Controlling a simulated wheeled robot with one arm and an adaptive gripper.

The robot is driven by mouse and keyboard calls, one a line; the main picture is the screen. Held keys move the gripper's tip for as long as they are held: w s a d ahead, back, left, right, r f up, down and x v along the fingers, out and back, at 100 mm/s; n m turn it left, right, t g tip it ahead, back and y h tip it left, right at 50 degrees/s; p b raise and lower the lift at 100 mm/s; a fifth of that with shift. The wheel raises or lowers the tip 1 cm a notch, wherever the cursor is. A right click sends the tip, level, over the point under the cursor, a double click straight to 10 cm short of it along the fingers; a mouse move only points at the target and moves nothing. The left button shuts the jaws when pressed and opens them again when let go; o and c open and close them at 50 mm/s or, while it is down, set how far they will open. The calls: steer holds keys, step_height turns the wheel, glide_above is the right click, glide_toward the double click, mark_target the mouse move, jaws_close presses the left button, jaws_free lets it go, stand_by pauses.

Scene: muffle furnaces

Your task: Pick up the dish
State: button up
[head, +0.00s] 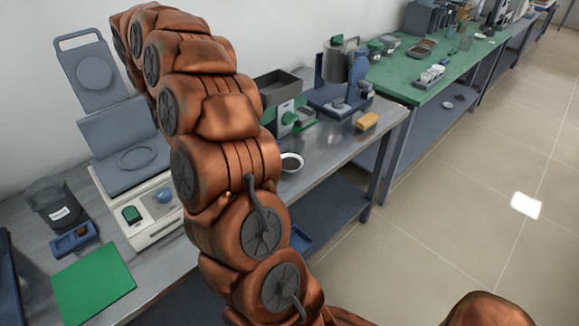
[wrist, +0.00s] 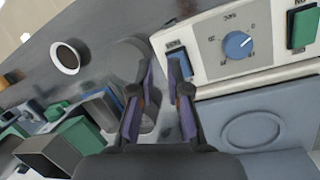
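A small white dish (head: 291,162) with a dark inside sits on the metal bench, just right of my arm in the head view. In the wrist view the dish (wrist: 66,58) is at the upper left, well to the left of the fingers and apart from them. My gripper (wrist: 161,66) is open, with a gap between its two fingers and nothing held. The fingertips point toward the bench beside the white device with a blue knob. In the head view my arm hides the gripper.
The white device with a blue knob (wrist: 237,43) is close on the right of the fingers. A grey round object (wrist: 124,60) is beside the left finger. Bare metal lies around the dish.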

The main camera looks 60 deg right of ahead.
mark_target(290, 164)
steer(key=d+f+m, duration=0.1)
steer(key=d+f, duration=0.1)
steer(key=d, duration=0.3)
steer(key=d+f+m+g, duration=0.1)
steer(key=d+f+m, duration=0.1)
steer(key=d, duration=0.2)
steer(key=d+f+m, duration=0.2)
steer(key=d, duration=0.3)
steer(key=shift+s+d+g, duration=0.3)
steer(key=shift+d, duration=0.05)
steer(key=s+d+f+m, duration=0.1)
steer(key=s+d, duration=0.1)
steer(key=d, duration=0.1)
steer(key=s+d+f+m+g, duration=0.1)
steer(key=s+d+f, duration=0.1)
steer(key=d, duration=0.1)
steer(key=s+d+f+m, duration=0.1)
steer(key=s+d+m, duration=0.1)
steer(key=d, duration=0.1)
steer(key=shift+s+d+f, duration=0.1)
steer(key=shift+f, duration=0.15)
steer(key=shift+d+p+x, duration=0.2)
steer(key=shift+p+x, duration=0.3)
steer(key=shift+x, duration=1.1)
steer(key=shift+d+p+x, duration=0.2)
steer(key=shift+p+x, duration=0.3)
steer(key=shift+x, duration=1.1)
steer(key=shift+w, duration=0.2)
jaws_close()
